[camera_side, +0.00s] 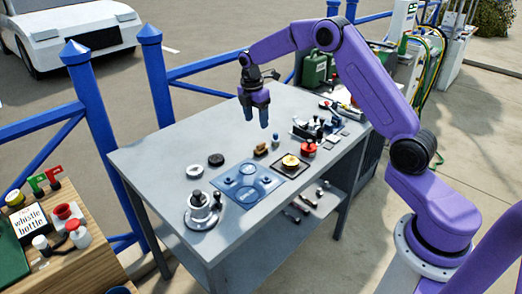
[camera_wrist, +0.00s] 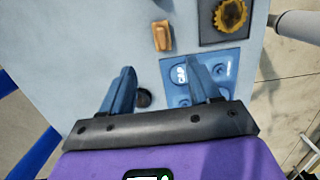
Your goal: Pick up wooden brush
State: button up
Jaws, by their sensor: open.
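A small tan-brown block that looks like the wooden brush (camera_side: 261,150) lies on the grey table near its middle, behind the blue mat. It also shows in the wrist view (camera_wrist: 162,37), above and between the fingertips. My gripper (camera_side: 256,124) is open and empty, pointing down, and hangs above the table behind the brush. The brush is apart from both fingers. Its bristles cannot be made out.
The blue mat (camera_side: 235,195) lies in front of the brush. A dark square tray (camera_side: 277,168) with a round yellow item (camera_side: 290,161) is to the right. A red-topped item (camera_side: 308,147), a black disc (camera_side: 216,159) and a metal pot (camera_side: 200,208) also stand on the grey table (camera_side: 150,165).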

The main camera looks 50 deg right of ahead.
aim_at(261, 143)
jog(key=f, duration=0.6)
jog(key=shift+d+f, duration=0.2)
jog(key=shift+d, duration=0.2)
jog(key=shift+s+d+f, duration=0.1)
jog(key=shift+d+f, duration=0.1)
jog(key=shift+f, duration=0.7)
jog(key=shift+s+d+f, duration=0.1)
jog(key=shift+d+f, duration=0.05)
jog(key=shift+f, duration=0.75)
jog(key=shift+d+f, duration=0.2)
jog(key=shift+f, duration=0.7)
jog(key=c, duration=1.1)
